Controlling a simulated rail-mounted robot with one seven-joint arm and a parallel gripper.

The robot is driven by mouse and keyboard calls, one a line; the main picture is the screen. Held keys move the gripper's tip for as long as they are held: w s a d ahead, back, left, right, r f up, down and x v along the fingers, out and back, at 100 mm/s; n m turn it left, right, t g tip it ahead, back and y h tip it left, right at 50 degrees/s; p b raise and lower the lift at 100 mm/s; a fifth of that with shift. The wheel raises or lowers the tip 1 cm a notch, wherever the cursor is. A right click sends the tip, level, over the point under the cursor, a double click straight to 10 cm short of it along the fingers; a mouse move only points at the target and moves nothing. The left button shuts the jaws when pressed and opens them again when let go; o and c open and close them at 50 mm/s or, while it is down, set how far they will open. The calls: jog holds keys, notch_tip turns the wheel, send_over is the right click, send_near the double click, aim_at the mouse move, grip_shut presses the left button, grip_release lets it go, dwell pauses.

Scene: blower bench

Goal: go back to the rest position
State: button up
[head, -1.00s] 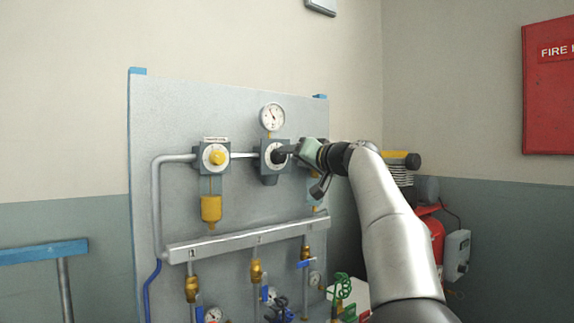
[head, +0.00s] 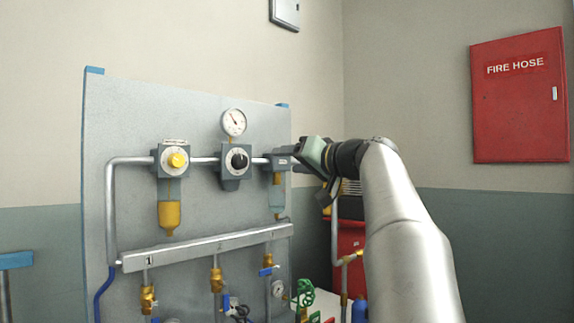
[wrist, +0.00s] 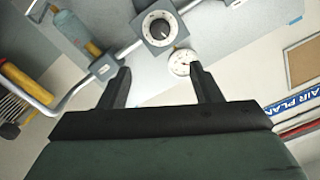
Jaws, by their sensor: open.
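My gripper (head: 297,160) is at the right part of the grey panel (head: 130,120) in the head view, in front of the right end of the upper pipe. In the wrist view my gripper (wrist: 158,85) shows two dark fingers spread apart with nothing between them. Beyond them is the black knob (wrist: 159,29) on its grey regulator. The same black knob (head: 239,161) is clear of the gripper in the head view. The pressure gauge (head: 234,122) sits above it and shows near a fingertip in the wrist view (wrist: 181,62).
A yellow-knobbed regulator (head: 177,160) is at the left of the panel. A clear-bowled filter unit (head: 276,190) is just below my gripper. A manifold (head: 205,247) with several valves runs lower down. A red fire hose cabinet (head: 520,95) hangs on the right wall.

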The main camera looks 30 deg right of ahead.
jog(key=shift+w+a, duration=0.1)
jog(key=s+a+f+g+p, duration=0.3)
jog(key=a+f+g+p, duration=0.65)
jog(key=a+f, duration=1.05)
jog(key=s+a+f+n+g+h+p, duration=0.2)
jog(key=s+f+g+p, duration=0.1)
jog(key=s+f, duration=0.6)
jog(key=s+a+f+n+g+h+p, duration=0.1)
jog(key=s+a+f+g+p, duration=0.2)
jog(key=s+f, duration=0.7)
jog(key=s+g+p, duration=0.1)
jog(key=s, duration=0.5)
jog(key=shift+f+n+g+h, duration=0.2)
jog(key=shift+n+g+h, duration=0.15)
jog(key=shift+n+h, duration=0.05)
jog(key=shift+a, duration=0.1)
